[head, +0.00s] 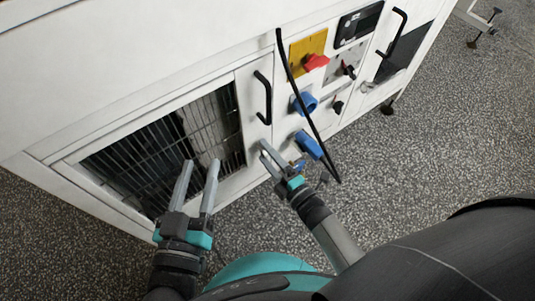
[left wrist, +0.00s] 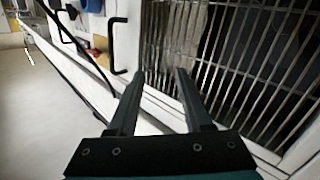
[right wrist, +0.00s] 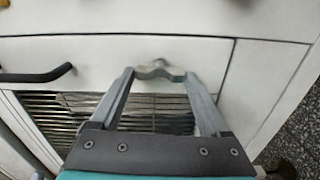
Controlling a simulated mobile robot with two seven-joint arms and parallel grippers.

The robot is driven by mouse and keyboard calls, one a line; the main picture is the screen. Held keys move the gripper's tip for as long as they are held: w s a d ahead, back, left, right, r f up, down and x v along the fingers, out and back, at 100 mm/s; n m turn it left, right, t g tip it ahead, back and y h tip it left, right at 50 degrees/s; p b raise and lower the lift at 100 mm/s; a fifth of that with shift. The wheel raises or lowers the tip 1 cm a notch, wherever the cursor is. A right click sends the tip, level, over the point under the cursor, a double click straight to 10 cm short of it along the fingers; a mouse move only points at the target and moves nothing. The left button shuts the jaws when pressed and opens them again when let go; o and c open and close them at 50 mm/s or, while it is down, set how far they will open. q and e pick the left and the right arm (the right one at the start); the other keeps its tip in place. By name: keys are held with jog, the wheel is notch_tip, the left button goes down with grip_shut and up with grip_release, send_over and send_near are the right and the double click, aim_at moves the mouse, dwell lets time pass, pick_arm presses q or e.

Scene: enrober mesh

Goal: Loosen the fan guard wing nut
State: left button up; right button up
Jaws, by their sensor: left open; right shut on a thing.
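The wing nut (right wrist: 158,70) is a pale metal piece with two wings in the right wrist view, on the white cabinet front beside the barred guard. My right gripper (right wrist: 160,76) is shut on it, a fingertip at each wing. In the head view my right gripper (head: 265,152) reaches the white panel right of the guard; I cannot make out the nut there. The fan guard (head: 125,160) is a dark opening behind metal bars, also in the left wrist view (left wrist: 225,75). My left gripper (head: 201,165) is open and empty in front of the guard; it also shows in the left wrist view (left wrist: 160,75).
A black door handle (head: 264,97) is just above my right gripper. A black cable (head: 300,95) hangs past a red switch (head: 316,62) on a yellow plate and blue sockets (head: 308,145).

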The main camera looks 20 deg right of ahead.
jog(key=shift+n, duration=0.5)
jog(key=o, duration=1.2)
jog(key=shift+s+d, duration=0.2)
jog(key=shift+s, duration=0.35)
pick_arm(q)
jog(key=shift+w+a+f+m+g+y+p, duration=0.15)
jog(key=shift+a+f+g+y+p, duration=0.35)
jog(key=shift+a+g, duration=0.35)
jog(key=shift+w+a+f+m+g+y+p, duration=0.1)
jog(key=shift+a+f+g+y+p, duration=0.35)
jog(key=shift+g, duration=0.55)
jog(key=shift+w+a+f+m+g+y+p, duration=0.15)
jog(key=shift+a+f+g+y+p, duration=0.2)
jog(key=shift+a+f+g+p, duration=0.5)
pick_arm(e)
jog(key=shift+v, duration=7)
pick_arm(q)
jog(key=shift+s+d+r, duration=0.1)
jog(key=shift+r, duration=0.15)
